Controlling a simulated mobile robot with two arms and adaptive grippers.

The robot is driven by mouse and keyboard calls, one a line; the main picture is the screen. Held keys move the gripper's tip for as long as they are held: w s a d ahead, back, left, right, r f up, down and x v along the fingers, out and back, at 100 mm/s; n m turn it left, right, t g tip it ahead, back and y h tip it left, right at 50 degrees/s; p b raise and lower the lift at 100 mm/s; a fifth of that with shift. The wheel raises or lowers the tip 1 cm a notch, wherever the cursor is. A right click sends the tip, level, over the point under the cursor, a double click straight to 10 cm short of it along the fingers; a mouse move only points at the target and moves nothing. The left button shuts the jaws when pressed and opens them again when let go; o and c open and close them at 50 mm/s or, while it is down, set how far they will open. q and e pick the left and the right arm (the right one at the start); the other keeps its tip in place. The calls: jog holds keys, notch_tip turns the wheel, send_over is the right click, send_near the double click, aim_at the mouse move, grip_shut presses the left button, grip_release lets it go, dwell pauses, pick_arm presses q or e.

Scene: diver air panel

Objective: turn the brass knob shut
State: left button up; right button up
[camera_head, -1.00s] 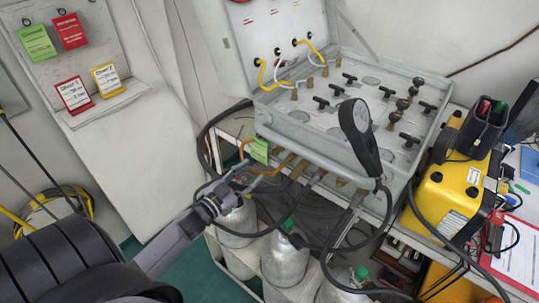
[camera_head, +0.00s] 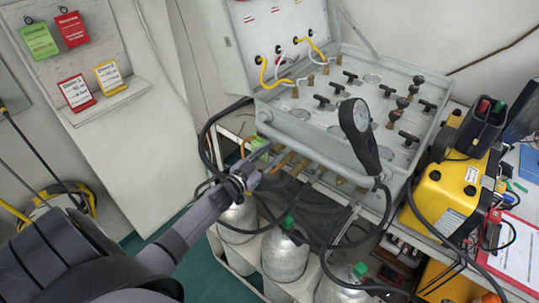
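The grey air panel (camera_head: 288,112) stands open on the bench, with several black-handled valves on its top face. Brass fittings (camera_head: 298,168) stick out below its front edge; I cannot tell which of them, if any, is the brass knob. My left gripper (camera_head: 266,164) reaches up from the lower left to the panel's front left corner, close to the brass parts and below a green tag (camera_head: 257,144). Its fingertips are small and overlap the fittings and hoses, so contact and finger opening cannot be told. My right gripper is not in view.
Black hoses loop around the panel front and near my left gripper. Grey cylinders (camera_head: 285,256) stand under the panel. A yellow case (camera_head: 446,196) stands at right. Tags hang on a white board (camera_head: 88,68) at left.

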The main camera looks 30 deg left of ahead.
pick_arm(q)
grip_shut()
dwell(0.5)
jog(key=m+b, duration=0.1)
jog(key=m, duration=0.2)
jog(key=shift+m, duration=0.3)
jog(key=m+b, duration=0.1)
jog(key=m, duration=0.2)
jog(key=shift+f+m, duration=0.1)
jog(key=shift+m, duration=0.2)
jog(key=m+b, duration=0.1)
jog(key=m, duration=0.3)
jog(key=shift+m+b, duration=0.65)
jog(key=shift+m, duration=0.55)
